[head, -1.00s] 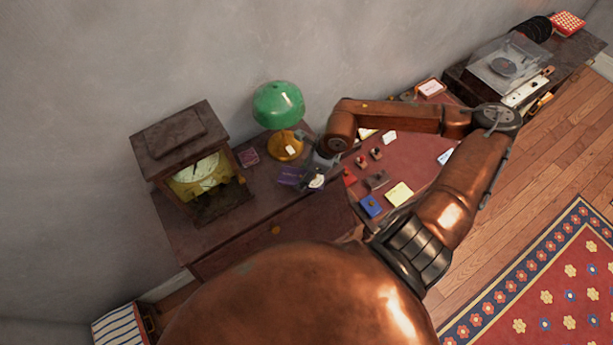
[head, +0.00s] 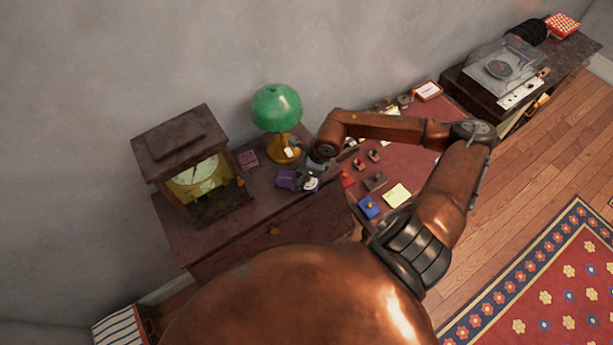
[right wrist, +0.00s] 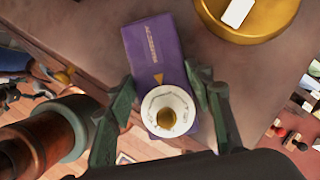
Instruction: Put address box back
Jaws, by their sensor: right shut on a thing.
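A purple box (right wrist: 152,52) with small lettering and a gold triangle shows in the right wrist view. In the head view the right gripper (head: 311,176) is small, at the dark cabinet, partly hidden by my wrist. I cannot tell whether the box touches the cabinet top. My left gripper is out of view.
A red-topped desk (head: 410,165) with several small objects lies to the right. A record player (head: 505,65) stands farther right.

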